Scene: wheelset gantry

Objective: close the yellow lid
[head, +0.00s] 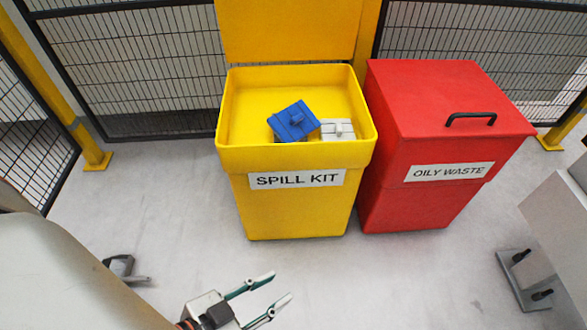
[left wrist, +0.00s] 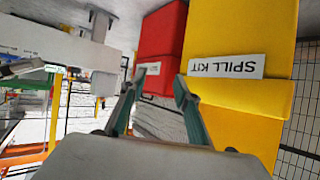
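The yellow lid (head: 287,32) stands open and upright at the back of the yellow spill kit bin (head: 295,208). Its top edge is cut off by the head view. A blue case (head: 292,121) and a light grey case (head: 338,130) lie inside the bin. My left gripper (head: 268,292) is open and empty, low in front of the bin and apart from it. In the left wrist view the left gripper (left wrist: 154,88) has its fingers spread, with the yellow bin (left wrist: 245,98) beyond them, appearing upside down. My right gripper is not in view.
A red oily waste bin (head: 405,205) with a shut lid and black handle (head: 470,119) stands close to the right of the yellow bin. Black mesh fencing (head: 140,75) and yellow posts (head: 97,160) stand behind. The floor in front is mostly clear.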

